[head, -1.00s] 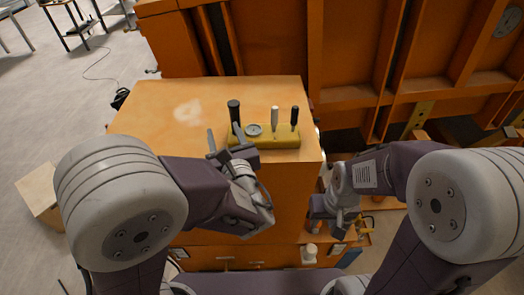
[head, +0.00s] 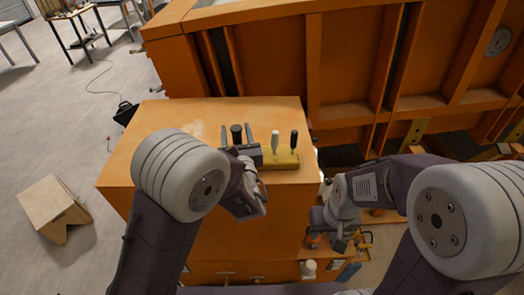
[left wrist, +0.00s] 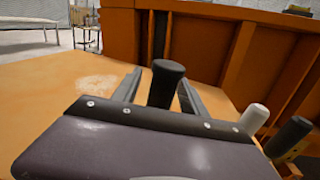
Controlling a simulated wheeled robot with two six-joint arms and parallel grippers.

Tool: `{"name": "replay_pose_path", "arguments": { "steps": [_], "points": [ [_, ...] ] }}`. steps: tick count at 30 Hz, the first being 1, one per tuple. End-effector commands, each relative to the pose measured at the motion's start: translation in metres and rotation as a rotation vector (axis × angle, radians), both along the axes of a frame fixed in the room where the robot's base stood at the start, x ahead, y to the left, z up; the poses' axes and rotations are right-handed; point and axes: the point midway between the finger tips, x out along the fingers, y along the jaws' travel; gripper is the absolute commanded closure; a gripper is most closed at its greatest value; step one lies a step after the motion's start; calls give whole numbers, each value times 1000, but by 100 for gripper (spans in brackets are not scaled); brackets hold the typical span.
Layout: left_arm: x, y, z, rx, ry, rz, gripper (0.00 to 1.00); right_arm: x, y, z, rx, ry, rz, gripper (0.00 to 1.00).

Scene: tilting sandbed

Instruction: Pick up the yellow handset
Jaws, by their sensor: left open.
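The yellow handset (head: 284,159) lies on top of the orange cabinet near its right front edge. It carries a thick black handle (head: 236,131), a white-tipped lever (head: 275,142) and a thin black lever (head: 294,140). My left gripper (head: 236,133) is open, with one finger on each side of the thick black handle. The left wrist view shows this handle (left wrist: 168,83) between the two fingers; contact cannot be told. The gripper hides the left part of the handset. My right gripper (head: 335,240) hangs low beside the cabinet's right side, its jaws unclear.
The orange cabinet top (head: 165,135) is bare to the left of the handset. A large orange ribbed structure (head: 350,60) stands close behind. Small items, including a white bottle (head: 309,268), sit low in front. A wooden stool (head: 50,203) stands on the floor at left.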

Motion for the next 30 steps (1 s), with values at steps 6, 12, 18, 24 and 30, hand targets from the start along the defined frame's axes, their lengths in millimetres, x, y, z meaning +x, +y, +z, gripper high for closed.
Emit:
{"name": "replay_pose_path", "arguments": {
  "steps": [6,12,18,24,30],
  "points": [
    [0,0,-1,0,0,0,58,0,0,-1,0,1,0,64],
    [0,0,-1,0,0,0,100,0,0,-1,0,1,0,64],
    [0,0,-1,0,0,0,100,0,0,-1,0,0,0,64],
    [0,0,-1,0,0,1,100,0,0,-1,0,0,0,64],
    [0,0,-1,0,0,0,100,0,0,-1,0,0,0,64]
  ]
}}
